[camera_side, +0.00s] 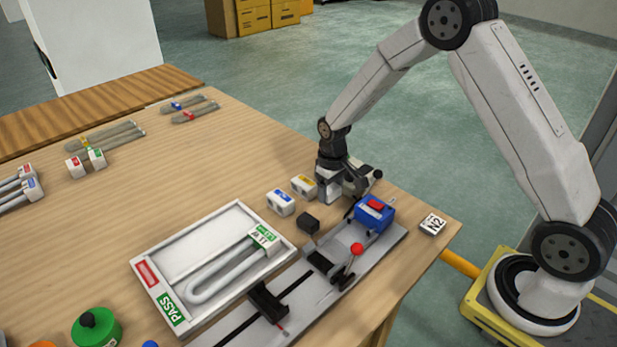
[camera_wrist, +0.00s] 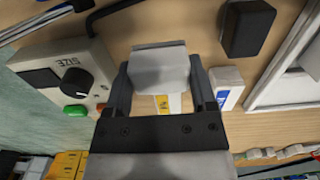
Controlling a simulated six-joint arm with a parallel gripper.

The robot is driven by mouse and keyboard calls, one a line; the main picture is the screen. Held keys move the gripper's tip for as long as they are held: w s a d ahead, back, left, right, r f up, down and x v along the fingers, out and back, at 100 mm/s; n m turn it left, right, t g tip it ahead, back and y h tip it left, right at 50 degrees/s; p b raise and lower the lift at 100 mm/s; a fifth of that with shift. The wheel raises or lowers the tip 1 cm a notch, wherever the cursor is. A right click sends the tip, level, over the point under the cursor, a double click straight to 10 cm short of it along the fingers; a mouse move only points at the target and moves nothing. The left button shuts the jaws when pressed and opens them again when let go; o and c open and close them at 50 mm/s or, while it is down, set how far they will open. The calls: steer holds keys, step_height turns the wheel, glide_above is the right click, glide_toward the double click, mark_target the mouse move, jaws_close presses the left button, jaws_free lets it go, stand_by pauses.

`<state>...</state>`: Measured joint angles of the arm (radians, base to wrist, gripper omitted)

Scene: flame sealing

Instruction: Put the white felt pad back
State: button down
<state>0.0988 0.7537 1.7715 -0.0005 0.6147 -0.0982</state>
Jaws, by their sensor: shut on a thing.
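My gripper (camera_wrist: 160,72) is shut on a pale white block, which I take to be the white felt pad (camera_wrist: 161,58), held between its two dark fingers in the wrist view. A white block with a yellow label (camera_wrist: 167,103) shows just below the pad there. In the side view my gripper (camera_side: 338,194) is low over the table, right of the yellow-labelled block (camera_side: 303,186). I cannot make out the pad clearly in the side view, nor tell whether it touches the table.
A blue-labelled block (camera_side: 281,202) and a black block (camera_side: 308,223) stand close by. A blue box with a red top (camera_side: 375,214) and a rail fixture lie in front. A SIZE dial box (camera_wrist: 62,78) is left in the wrist view. A tray (camera_side: 215,222) holds a U-shaped tube.

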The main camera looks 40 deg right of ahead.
mark_target(329, 199)
steer(key=shift+w+f, duration=0.15)
steer(key=shift+f, duration=1.6)
steer(key=shift+f, duration=0.15)
jaws_free()
step_height(329, 199, up, 12)
steer(key=shift+r, duration=0.15)
